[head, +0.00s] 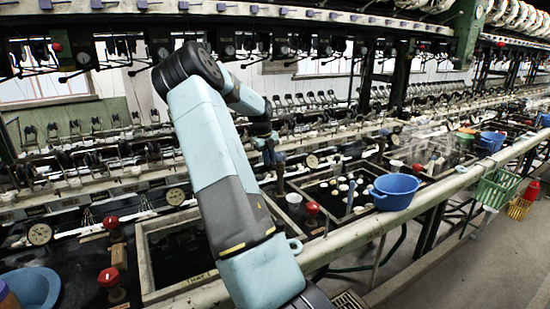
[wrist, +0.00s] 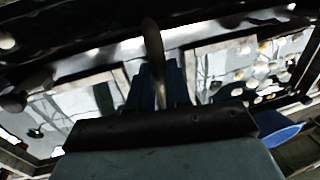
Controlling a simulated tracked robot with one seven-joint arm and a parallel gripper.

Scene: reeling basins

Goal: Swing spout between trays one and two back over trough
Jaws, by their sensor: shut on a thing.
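My gripper (head: 279,178) is beyond the divider between two dark water trays, partly hidden by my arm. I cannot clearly make out which part is the trough.
A blue basin (head: 395,191) sits on the front rail (head: 345,238) at the right tray. Red-knobbed valves (head: 312,209) stand by the trays. Another blue basin (head: 35,287) is at lower left. Green baskets (head: 497,188) hang right of the rail. Reeling machinery crowds the back.

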